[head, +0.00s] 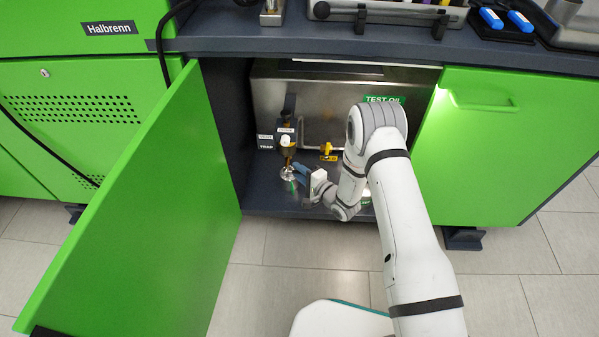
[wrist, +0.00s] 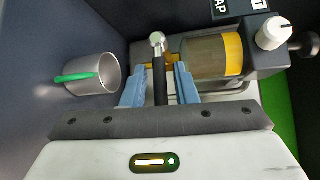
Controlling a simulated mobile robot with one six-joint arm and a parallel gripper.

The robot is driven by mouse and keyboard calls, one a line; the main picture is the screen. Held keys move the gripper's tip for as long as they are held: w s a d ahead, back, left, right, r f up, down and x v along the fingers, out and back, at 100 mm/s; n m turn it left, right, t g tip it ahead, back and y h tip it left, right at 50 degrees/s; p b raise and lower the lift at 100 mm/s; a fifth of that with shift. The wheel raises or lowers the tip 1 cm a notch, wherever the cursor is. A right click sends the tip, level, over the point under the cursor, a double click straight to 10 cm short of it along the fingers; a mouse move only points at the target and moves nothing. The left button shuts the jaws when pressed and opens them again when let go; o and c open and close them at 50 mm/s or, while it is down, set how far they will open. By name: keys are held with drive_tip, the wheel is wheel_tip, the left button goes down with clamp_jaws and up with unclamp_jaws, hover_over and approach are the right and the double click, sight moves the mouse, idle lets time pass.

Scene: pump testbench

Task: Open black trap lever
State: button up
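The black trap lever (wrist: 160,82) points toward me in the wrist view, below a silver rounded fitting (wrist: 157,42). My gripper (wrist: 160,88) has its two blue fingers on either side of the lever. The fingers are apart, and a gap shows beside the lever, most clearly on the right. The trap (wrist: 208,57), with an amber bowl and yellow band, lies right of the lever; it also shows in the head view (head: 287,150). In the head view my gripper (head: 300,170) is low inside the cabinet, and the lever cannot be made out.
A white knob (wrist: 273,32) sits beside the trap. A yellow valve handle (head: 327,152) is on the steel TEST OIL tank (head: 340,97). The open green door (head: 140,210) stands left; a closed one (head: 485,145) is right.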

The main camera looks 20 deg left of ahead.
clamp_jaws()
